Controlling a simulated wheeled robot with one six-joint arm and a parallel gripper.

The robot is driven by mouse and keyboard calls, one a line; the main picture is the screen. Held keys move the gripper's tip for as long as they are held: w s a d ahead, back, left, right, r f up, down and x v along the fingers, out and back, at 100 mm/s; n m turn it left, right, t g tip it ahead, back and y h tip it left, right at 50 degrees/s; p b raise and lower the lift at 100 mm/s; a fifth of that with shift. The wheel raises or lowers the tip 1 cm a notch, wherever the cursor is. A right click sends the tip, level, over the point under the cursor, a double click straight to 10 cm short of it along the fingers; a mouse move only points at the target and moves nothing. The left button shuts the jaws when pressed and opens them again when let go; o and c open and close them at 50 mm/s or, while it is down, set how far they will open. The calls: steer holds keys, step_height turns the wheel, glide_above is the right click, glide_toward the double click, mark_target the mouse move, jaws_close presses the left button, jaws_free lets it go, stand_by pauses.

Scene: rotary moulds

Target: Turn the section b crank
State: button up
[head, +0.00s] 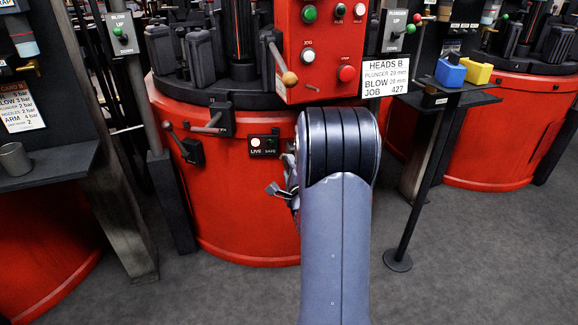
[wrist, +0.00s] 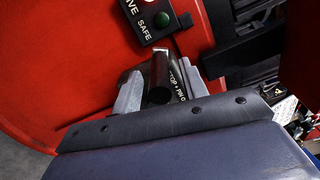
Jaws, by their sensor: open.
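The red section B machine (head: 240,215) stands ahead in the head view, with a "HEADS B" sign (head: 386,75). My gripper (head: 276,188) is low at its front, partly hidden by my arm. In the wrist view my gripper (wrist: 161,72) is open, with a pale finger on each side of a short dark cylindrical handle (wrist: 160,85). This looks like the crank's grip; I cannot tell whether the fingers touch it. The rest of the crank is hidden. A label with partly readable text (wrist: 181,78) shows behind it.
A LIVE/SAFE box (head: 264,146) is just above my gripper; in the wrist view its green light (wrist: 161,19) shows. Levers (head: 190,148) stick out at the left. A wooden-knobbed lever (head: 289,78) hangs by the red control box (head: 325,50). A stand (head: 425,190) is at right.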

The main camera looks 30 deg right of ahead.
steer(key=p+v, duration=0.1)
steer(key=v, duration=0.8)
stand_by(0.9)
steer(key=b+x, duration=0.1)
steer(key=x, duration=0.9)
steer(key=shift+w+b, duration=0.3)
